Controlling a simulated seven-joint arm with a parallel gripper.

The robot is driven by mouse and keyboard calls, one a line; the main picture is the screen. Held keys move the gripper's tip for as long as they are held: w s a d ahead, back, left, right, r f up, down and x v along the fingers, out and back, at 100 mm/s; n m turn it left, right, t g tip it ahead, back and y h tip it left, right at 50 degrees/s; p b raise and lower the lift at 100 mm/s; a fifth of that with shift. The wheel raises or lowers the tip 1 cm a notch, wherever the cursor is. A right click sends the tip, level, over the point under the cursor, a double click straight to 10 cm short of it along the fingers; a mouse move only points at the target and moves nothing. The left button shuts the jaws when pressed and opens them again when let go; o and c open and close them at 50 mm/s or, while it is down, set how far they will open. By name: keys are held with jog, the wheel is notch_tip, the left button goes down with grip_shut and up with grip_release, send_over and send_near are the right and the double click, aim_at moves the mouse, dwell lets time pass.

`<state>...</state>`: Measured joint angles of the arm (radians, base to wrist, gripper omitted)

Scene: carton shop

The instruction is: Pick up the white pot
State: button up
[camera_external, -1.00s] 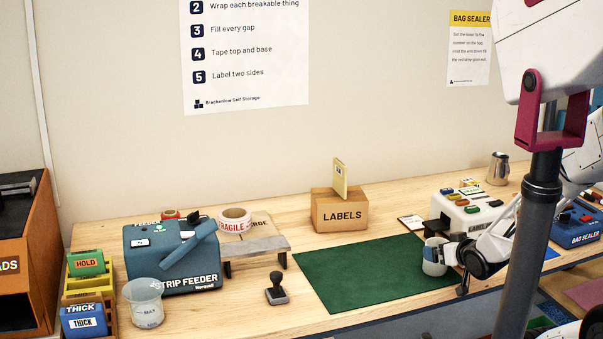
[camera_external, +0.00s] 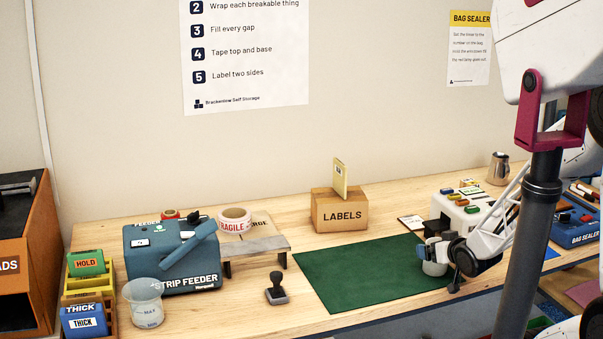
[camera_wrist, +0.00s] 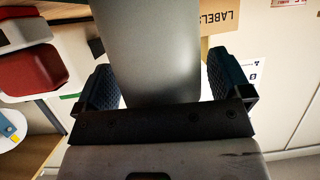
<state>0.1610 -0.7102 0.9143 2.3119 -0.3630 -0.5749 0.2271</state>
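The white pot (camera_external: 434,266) stands on the right part of the green mat in the external view, partly hidden by my gripper (camera_external: 452,268). My gripper reaches in low from the right, at the pot's side. In the wrist view, my gripper (camera_wrist: 164,82) has its two dark fingers spread apart. A smooth grey, shaded surface (camera_wrist: 150,50) fills most of the space between them; it appears to be the pot's side. A narrow light gap shows at the right finger. Firm contact on both sides is not visible.
A white label machine (camera_external: 465,208) stands close behind the pot. The LABELS box (camera_external: 339,212) is at the mat's back. A stamp (camera_external: 277,290) and strip feeder (camera_external: 170,260) lie left. Most of the green mat (camera_external: 350,280) is clear.

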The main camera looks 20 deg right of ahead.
jog(key=c, duration=0.8)
jog(key=shift+c, duration=0.2)
jog(key=shift+r, duration=0.1)
jog(key=shift+r, duration=0.9)
jog(key=shift+s+a+r, duration=0.2)
jog(key=shift+s+r, duration=0.3)
jog(key=shift+s, duration=2.1)
jog(key=shift+s+a+r, duration=0.25)
jog(key=shift+s+r, duration=0.25)
jog(key=shift+s, duration=2.1)
jog(key=shift+s+a+r, duration=0.2)
jog(key=shift+s+r, duration=0.3)
jog(key=shift+s, duration=2.1)
jog(key=shift+s, duration=0.2)
